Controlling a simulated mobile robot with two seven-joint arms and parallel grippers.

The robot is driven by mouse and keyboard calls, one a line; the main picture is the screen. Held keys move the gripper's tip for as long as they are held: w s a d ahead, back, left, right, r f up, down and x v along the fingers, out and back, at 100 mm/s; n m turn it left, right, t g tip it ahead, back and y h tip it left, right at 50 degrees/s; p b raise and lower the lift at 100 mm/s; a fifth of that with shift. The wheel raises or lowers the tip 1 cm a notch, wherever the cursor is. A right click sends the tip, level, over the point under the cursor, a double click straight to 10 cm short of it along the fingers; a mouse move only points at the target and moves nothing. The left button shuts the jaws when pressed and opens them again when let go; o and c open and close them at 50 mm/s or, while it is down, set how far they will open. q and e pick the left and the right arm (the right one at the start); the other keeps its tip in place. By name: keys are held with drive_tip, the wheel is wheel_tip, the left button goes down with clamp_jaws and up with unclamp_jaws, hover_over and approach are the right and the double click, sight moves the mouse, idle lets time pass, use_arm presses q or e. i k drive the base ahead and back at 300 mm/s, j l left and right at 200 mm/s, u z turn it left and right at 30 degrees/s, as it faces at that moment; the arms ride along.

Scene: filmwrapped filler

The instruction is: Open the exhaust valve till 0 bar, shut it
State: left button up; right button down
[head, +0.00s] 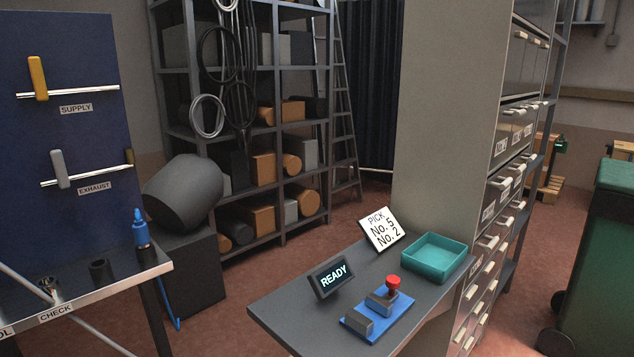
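The exhaust valve has a grey lever handle (60,168) on a thin, nearly level pipe above the EXHAUST label (94,188), on the dark blue panel (90,130) at the left. The handle stands upright, across the pipe. Above it, the supply valve's yellow handle (38,78) also stands upright across its pipe, over the SUPPLY label (76,109). No pressure gauge shows in this view, so I cannot read the pressure. Neither of my grippers is in the picture.
A bench (130,273) below the panel holds a blue bottle-like tool (141,234) and a dark cup (101,270). A grey side table (285,302) carries a READY display (333,279), a teal tray (437,276) and a red-knobbed device (393,283). Drawers stand at right.

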sight(57, 157)
drive_tip(key=u, duration=1.45)
drive_tip(key=i+j+z, duration=0.3)
drive_tip(key=z, duration=0.2)
drive_tip(key=i+j+z, duration=0.2)
drive_tip(key=j+z, duration=0.25)
drive_tip(key=i+j+z, duration=0.2)
drive_tip(key=j+z, duration=0.3)
drive_tip(key=l, duration=0.15)
